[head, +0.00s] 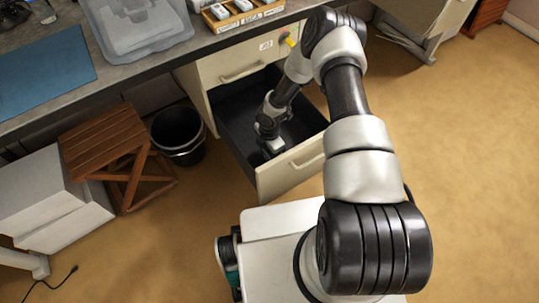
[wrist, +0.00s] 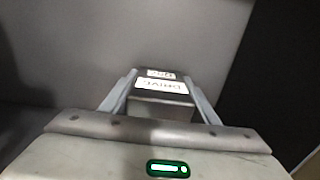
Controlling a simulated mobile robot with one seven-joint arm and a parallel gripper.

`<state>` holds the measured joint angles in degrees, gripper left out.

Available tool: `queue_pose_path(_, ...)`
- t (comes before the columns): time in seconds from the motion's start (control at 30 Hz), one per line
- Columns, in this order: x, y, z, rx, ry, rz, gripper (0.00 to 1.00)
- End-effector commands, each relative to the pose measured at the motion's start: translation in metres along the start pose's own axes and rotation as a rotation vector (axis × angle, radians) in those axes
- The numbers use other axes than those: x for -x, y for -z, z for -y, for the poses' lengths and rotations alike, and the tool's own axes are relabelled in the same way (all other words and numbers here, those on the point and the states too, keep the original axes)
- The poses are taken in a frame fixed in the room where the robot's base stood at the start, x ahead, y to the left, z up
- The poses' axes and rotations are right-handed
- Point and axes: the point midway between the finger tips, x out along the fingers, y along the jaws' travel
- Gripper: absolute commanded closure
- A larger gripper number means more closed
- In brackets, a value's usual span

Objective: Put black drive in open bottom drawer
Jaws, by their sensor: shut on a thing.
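The bottom drawer (head: 292,172) is pulled open, with a cream front and a dark inside. My gripper (head: 273,146) reaches down into it, inside the drawer walls. In the wrist view my gripper (wrist: 159,80) is shut on the black drive (wrist: 150,103), with a finger on each side. The drive carries white labels, one reading "DRIVE". I cannot tell whether the drive touches the drawer floor. In the head view the drive is too small and too covered by my gripper to make out.
A closed drawer (head: 240,72) with a handle sits above the open one. A worktop (head: 150,62) bears a clear bin (head: 135,22) and a wooden tray (head: 243,17). A black bucket (head: 178,135) and a wooden stool (head: 105,145) stand left of the drawer. Floor at right is clear.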

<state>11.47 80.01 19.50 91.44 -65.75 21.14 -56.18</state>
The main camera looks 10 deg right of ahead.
Motion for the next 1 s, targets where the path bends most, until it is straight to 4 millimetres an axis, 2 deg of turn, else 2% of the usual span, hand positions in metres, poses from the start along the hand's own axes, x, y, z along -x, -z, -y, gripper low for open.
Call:
queue_pose_path(0.07, -0.004, 0.0, 0.0, 0.0, 0.0, 0.0, 0.74)
queue_pose_path(0.1, -0.002, 0.0, 0.0, 0.0, 0.0, 0.0, 0.39)
queue_pose_path(0.17, -0.002, 0.0, 0.0, 0.0, 0.0, 0.0, 0.29)
queue_pose_path(0.2, -0.002, 0.0, 0.0, 0.0, 0.0, 0.0, 0.27)
queue_pose_path(0.47, -0.001, 0.0, 0.0, 0.0, 0.0, 0.0, 0.27)
queue_pose_path(0.6, 0.009, 0.0, -0.001, 0.0, -0.001, 0.001, 0.27)
queue_pose_path(1.0, 0.091, -0.001, -0.001, 0.0, -0.001, 0.0, 0.27)
